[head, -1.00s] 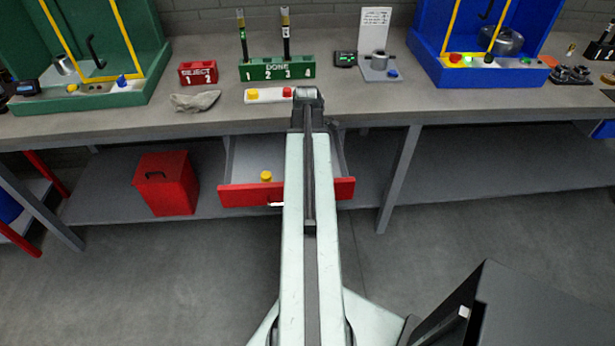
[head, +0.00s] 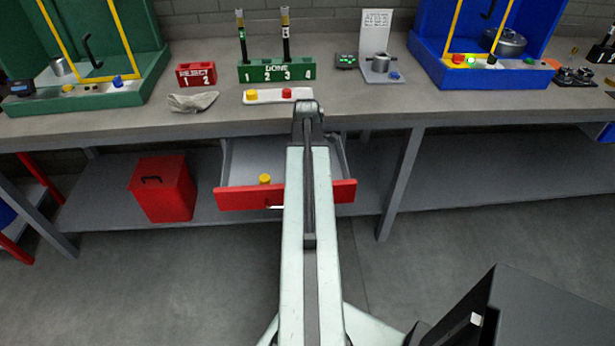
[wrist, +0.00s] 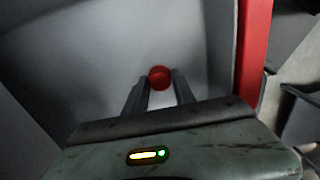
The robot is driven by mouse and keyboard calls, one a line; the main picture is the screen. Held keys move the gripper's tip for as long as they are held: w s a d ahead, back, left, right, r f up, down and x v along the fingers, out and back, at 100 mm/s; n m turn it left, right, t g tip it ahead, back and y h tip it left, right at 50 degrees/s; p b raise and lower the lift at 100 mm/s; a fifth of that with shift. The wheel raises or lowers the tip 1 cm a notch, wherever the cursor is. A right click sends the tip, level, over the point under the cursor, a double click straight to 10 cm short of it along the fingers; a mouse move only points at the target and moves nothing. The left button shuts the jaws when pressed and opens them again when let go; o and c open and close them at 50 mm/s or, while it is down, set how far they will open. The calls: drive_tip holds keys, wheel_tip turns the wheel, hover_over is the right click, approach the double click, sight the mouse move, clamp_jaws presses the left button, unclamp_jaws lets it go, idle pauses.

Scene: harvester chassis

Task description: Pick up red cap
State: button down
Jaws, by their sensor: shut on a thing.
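A red cap (wrist: 160,74) shows in the wrist view between the fingertips of my gripper (wrist: 160,80). My gripper is shut on it, over the pale floor of the open drawer (head: 238,160). How high the cap is above that floor I cannot tell. In the head view my arm hides both the gripper and this cap. Another red cap (head: 287,93) sits on a white tray (head: 268,100) on the bench, beside a yellow cap (head: 251,95).
A yellow cap (head: 265,179) stands in the drawer. The red drawer front (head: 240,198) is close to my gripper on the right in the wrist view. A red bin (head: 163,190) stands on the lower shelf. A cloth (head: 193,102) lies on the bench.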

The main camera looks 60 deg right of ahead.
wheel_tip(320, 180, up, 11)
drive_tip(key=p, duration=1.1)
drive_tip(key=shift+r, duration=0.15)
